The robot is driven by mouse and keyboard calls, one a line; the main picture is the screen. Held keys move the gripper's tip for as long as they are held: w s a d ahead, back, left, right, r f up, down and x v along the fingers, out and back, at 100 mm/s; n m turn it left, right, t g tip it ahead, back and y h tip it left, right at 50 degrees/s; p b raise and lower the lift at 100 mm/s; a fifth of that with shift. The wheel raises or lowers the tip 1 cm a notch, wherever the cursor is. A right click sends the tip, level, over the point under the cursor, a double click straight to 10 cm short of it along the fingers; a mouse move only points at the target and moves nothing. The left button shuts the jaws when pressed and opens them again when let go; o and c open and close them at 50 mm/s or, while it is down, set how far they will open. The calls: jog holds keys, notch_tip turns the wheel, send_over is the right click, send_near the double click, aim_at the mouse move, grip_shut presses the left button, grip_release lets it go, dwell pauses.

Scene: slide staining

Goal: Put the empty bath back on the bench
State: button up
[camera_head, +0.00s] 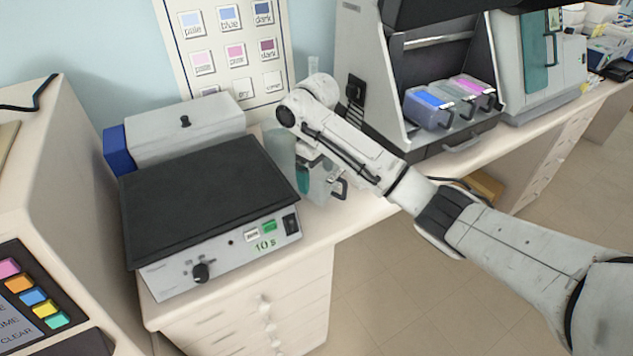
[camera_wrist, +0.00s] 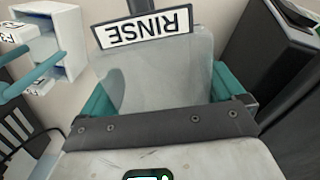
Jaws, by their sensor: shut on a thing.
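The empty bath (camera_head: 322,186) is a clear, boxy container with a dark handle, at the bench's front edge right of the hot plate. In the wrist view its clear wall (camera_wrist: 160,75) fills the middle, with an upside-down RINSE label (camera_wrist: 143,27) at its far side. No coloured liquid shows in it. My gripper (camera_head: 305,180) is shut on the bath; its teal fingers show at both sides of the wall in the wrist view (camera_wrist: 165,100). My arm hides part of the bath. I cannot tell whether its base touches the bench (camera_head: 365,207).
A black-topped hot plate (camera_head: 205,195) stands close on the left, with a white box (camera_head: 185,122) behind it. A staining station with a blue bath (camera_head: 428,107) and a pink bath (camera_head: 472,92) stands at right. A white rack with teal rods (camera_wrist: 45,45) shows in the wrist view.

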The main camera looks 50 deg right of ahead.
jog(key=shift+f+p, duration=0.3)
jog(key=shift+f, duration=1.15)
jog(key=shift+f, duration=0.1)
jog(key=o, duration=1.3)
notch_tip(320, 180, up, 12)
jog(key=shift+r+p, duration=0.15)
jog(key=shift+p, duration=0.25)
